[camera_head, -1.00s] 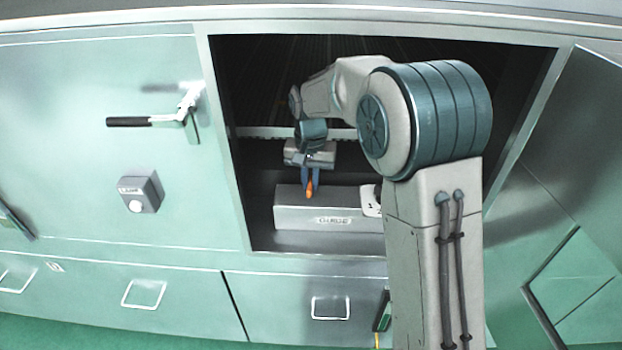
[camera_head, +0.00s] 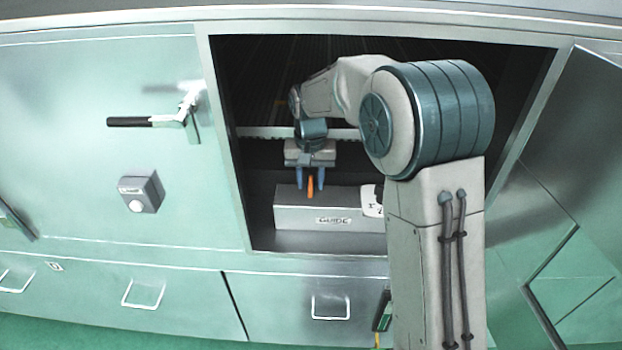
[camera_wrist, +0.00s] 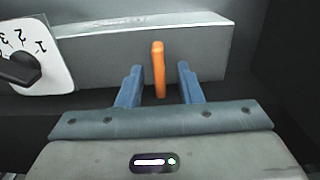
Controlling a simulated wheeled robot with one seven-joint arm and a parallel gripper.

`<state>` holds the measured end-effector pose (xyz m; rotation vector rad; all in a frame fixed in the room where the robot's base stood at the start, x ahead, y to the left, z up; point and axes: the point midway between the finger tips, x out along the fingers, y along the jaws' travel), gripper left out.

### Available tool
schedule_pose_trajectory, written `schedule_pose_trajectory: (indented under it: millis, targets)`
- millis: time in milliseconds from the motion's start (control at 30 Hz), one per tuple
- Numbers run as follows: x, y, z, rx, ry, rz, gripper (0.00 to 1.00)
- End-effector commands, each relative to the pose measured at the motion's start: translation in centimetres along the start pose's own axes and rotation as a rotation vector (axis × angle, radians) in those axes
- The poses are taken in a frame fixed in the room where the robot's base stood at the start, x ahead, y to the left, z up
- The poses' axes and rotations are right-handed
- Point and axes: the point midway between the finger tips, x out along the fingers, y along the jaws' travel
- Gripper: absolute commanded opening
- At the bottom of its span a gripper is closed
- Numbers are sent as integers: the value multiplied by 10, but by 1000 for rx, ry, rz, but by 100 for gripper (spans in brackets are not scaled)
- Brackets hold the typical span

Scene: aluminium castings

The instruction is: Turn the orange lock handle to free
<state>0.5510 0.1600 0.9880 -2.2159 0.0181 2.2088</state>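The orange lock handle (camera_head: 311,187) stands at the grey box labelled "GUIDE" (camera_head: 330,222), inside the open compartment. In the wrist view the handle (camera_wrist: 158,68) points roughly along the picture's vertical, in front of the box's grey face (camera_wrist: 205,58). My gripper (camera_head: 311,185) is open around the handle. In the wrist view its blue fingers (camera_wrist: 160,83) stand on either side of the handle, with a clear gap on each side. Neither finger touches it there. The handle's lower end is close to my gripper's palm.
A white dial plate with a black knob (camera_wrist: 20,70) is beside the box; my arm partly hides the plate (camera_head: 372,201) in the head view. The compartment frame (camera_head: 228,150) surrounds my arm. A black-handled lever (camera_head: 128,122) and a grey button box (camera_head: 140,190) are on the left panel.

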Motion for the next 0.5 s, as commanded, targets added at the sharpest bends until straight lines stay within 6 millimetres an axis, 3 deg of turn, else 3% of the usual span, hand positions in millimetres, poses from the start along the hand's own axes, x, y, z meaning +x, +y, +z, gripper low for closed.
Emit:
schedule_pose_trajectory:
  millis: [267,500]
  targets:
    - [-5,0,0,2,0,0,33]
    - [-44,0,-1,1,3,-1,33]
